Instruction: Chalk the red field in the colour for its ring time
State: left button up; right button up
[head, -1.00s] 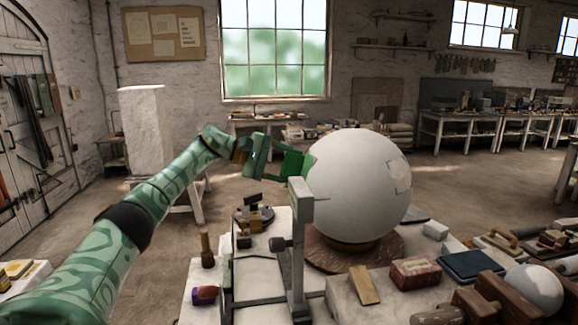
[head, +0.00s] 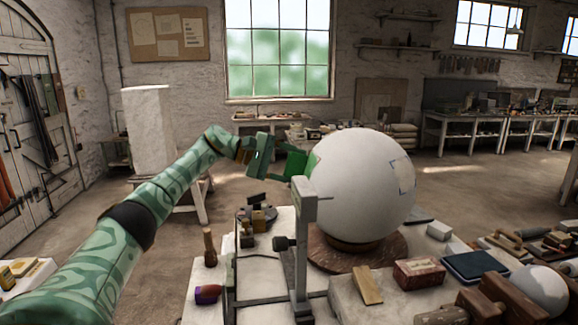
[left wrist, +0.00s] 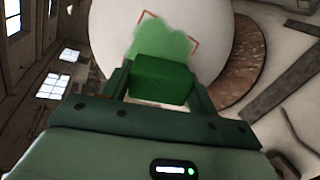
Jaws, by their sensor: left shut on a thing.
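A large white plaster sphere (head: 355,190) sits on a round brown stand (head: 345,255). My left gripper (head: 290,165) is at the sphere's left side, shut on a green chalk block (left wrist: 162,78). In the left wrist view, a green chalk patch (left wrist: 165,42) covers much of a field with red corner marks (left wrist: 148,14) on the sphere (left wrist: 112,30). The block overlaps the patch's lower edge; I cannot tell whether it touches the surface. Another field (head: 404,175) with blue corner marks and a pale beige fill shows on the sphere's right. My right gripper is not in view.
A grey upright post with an arm (head: 301,240) stands in front of the sphere. Around it on the table lie a purple-ended block (head: 207,293), a red box (head: 418,271), a dark blue pad (head: 475,265) and a small white ball (head: 540,290).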

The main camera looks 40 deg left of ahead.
pick_arm(q)
jog(key=shift+w+r+p, duration=0.4)
jog(key=shift+r+p, duration=0.4)
jog(key=shift+r, duration=0.05)
jog(key=shift+f, duration=0.1)
jog(key=shift+s+a+f+b, duration=0.15)
jog(key=shift+s+f+b, duration=0.1)
jog(key=shift+f+b, duration=0.3)
jog(key=shift+s+a+f+b, duration=0.2)
jog(key=shift+s+f+b, duration=0.1)
jog(key=shift+s+b, duration=0.3)
jog(key=shift+a+r, duration=0.1)
jog(key=shift+r, duration=0.05)
jog(key=shift+v, duration=1.3)
